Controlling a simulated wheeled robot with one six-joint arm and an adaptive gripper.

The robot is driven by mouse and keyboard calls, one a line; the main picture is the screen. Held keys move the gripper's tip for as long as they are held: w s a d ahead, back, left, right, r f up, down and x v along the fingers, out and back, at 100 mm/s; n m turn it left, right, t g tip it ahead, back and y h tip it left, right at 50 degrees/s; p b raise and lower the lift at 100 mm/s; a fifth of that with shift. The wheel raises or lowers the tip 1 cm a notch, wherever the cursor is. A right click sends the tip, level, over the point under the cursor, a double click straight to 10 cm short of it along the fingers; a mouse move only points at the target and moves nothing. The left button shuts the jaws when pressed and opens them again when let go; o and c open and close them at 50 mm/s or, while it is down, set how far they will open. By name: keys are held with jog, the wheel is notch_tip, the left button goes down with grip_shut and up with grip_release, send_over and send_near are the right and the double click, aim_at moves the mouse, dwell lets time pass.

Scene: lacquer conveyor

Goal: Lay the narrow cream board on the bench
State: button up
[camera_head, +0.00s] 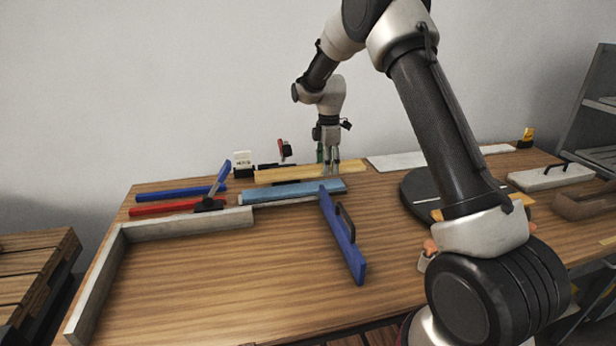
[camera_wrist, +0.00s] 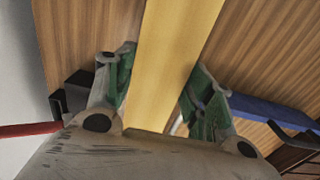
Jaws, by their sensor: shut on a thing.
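The narrow cream board (camera_head: 285,175), pale yellow here, lies lengthwise left to right near the back of the bench (camera_head: 230,275). My gripper (camera_head: 331,166) is over its right half, pointing down, and shut on it. In the wrist view the board (camera_wrist: 175,50) runs between the two green-padded fingers of my gripper (camera_wrist: 162,88), one on each side. I cannot tell whether the board touches the bench or is held just above it.
A light blue board (camera_head: 290,190) lies just in front. A dark blue bar with a handle (camera_head: 341,237) stands nearer. A grey L-shaped fence (camera_head: 190,222) borders the left. Blue (camera_head: 165,194) and red (camera_head: 165,208) bars lie back left. The front-left bench is clear.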

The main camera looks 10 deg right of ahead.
aim_at(309, 169)
jog(key=a, duration=0.5)
jog(key=f, duration=0.1)
jog(key=a+f, duration=0.1)
jog(key=shift+f, duration=0.35)
jog(key=shift+a+f, duration=0.1)
jog(key=shift+f, duration=0.3)
jog(key=shift+f, duration=0.6)
jog(key=o, duration=1.3)
